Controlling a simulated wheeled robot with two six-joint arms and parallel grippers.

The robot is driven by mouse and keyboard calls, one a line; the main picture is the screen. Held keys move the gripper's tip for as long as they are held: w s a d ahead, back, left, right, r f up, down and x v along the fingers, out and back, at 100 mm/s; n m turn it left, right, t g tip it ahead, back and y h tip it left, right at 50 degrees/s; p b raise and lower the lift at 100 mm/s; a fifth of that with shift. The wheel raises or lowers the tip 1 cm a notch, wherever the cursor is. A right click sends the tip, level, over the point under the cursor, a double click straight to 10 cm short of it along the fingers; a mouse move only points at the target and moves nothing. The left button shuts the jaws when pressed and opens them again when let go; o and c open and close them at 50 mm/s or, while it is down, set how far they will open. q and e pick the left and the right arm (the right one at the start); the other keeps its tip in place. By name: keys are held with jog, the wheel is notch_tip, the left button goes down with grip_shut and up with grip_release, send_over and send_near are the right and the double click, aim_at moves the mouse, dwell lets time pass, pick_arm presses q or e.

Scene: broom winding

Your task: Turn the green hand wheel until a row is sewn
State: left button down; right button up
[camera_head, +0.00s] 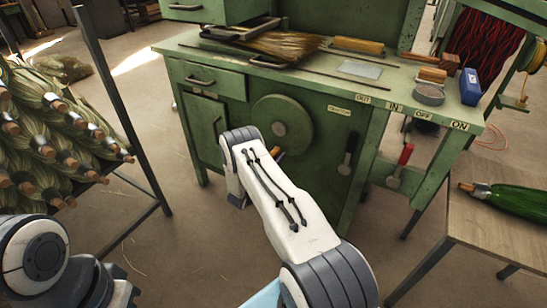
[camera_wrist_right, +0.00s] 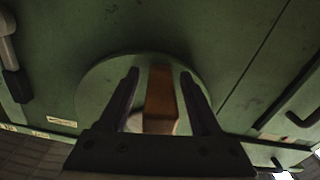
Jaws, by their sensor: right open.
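The green hand wheel (camera_head: 283,122) is on the front of the green bench, below its top. It also shows in the right wrist view (camera_wrist_right: 98,98) as a round green disc. Its wooden handle (camera_wrist_right: 160,98) sticks out towards the wrist camera. My right gripper (camera_wrist_right: 160,76) is open, with one dark finger on each side of the handle and a gap showing at both sides. In the head view my right forearm hides most of this gripper. A broom with straw bristles (camera_head: 285,44) lies on the bench top. My left gripper is out of the picture.
Levers with a black grip (camera_head: 348,150) and a red grip (camera_head: 404,156) are on the bench front, right of the wheel. A rack of straw bundles (camera_head: 50,130) stands at left.

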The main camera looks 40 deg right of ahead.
grip_shut()
dwell(1.4)
